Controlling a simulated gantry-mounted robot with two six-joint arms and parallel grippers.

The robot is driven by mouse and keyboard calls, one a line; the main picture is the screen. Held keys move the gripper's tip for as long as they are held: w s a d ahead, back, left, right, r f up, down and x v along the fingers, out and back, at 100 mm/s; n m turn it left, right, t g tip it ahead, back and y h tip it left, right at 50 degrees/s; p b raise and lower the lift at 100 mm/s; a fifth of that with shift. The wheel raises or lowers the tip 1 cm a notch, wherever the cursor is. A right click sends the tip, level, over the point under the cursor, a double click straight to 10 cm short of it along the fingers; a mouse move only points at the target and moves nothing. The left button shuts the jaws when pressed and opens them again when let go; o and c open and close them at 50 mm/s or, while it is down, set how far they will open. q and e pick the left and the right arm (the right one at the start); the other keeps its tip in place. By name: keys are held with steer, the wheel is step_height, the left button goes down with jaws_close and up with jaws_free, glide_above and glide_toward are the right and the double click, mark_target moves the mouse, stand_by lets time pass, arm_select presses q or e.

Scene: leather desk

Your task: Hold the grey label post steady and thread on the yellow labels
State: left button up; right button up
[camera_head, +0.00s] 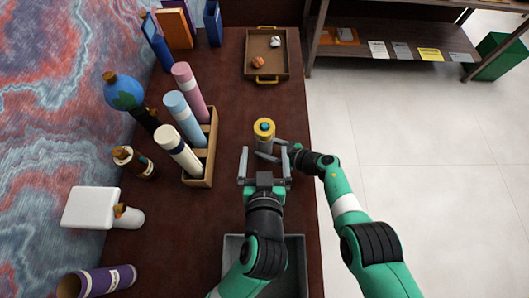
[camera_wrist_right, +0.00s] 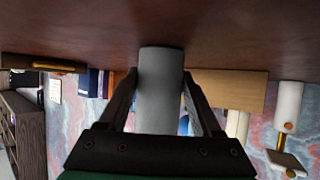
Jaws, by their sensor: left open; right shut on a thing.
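The grey label post (camera_head: 265,144) stands upright on the desk; it also shows in the right wrist view (camera_wrist_right: 160,88). A yellow label (camera_head: 264,125) sits at the top of the post as a ring, with a teal spot in its middle. My right gripper (camera_head: 270,149) comes in from the right and is shut on the post; its fingers flank the post in the right wrist view (camera_wrist_right: 159,95). My left gripper (camera_head: 264,158) is open and empty, just in front of the post. How far down the label sits is hard to tell.
A grey bin (camera_head: 235,246) lies partly under my left arm. A wooden rack (camera_head: 203,170) with several rolls stands left of the post. A brown tray (camera_head: 265,43) with small items is at the back. Bottles and a white box (camera_head: 90,207) line the left side.

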steer(key=o, duration=1)
steer(key=shift+o, duration=0.2)
steer(key=shift+d, duration=0.1)
steer(key=shift+s+d+r, duration=0.25)
steer(key=s+d, duration=0.2)
steer(key=d, duration=0.1)
steer(key=s+d, duration=0.2)
steer(key=d, duration=0.1)
steer(key=s+d, duration=0.3)
steer(key=d, duration=0.1)
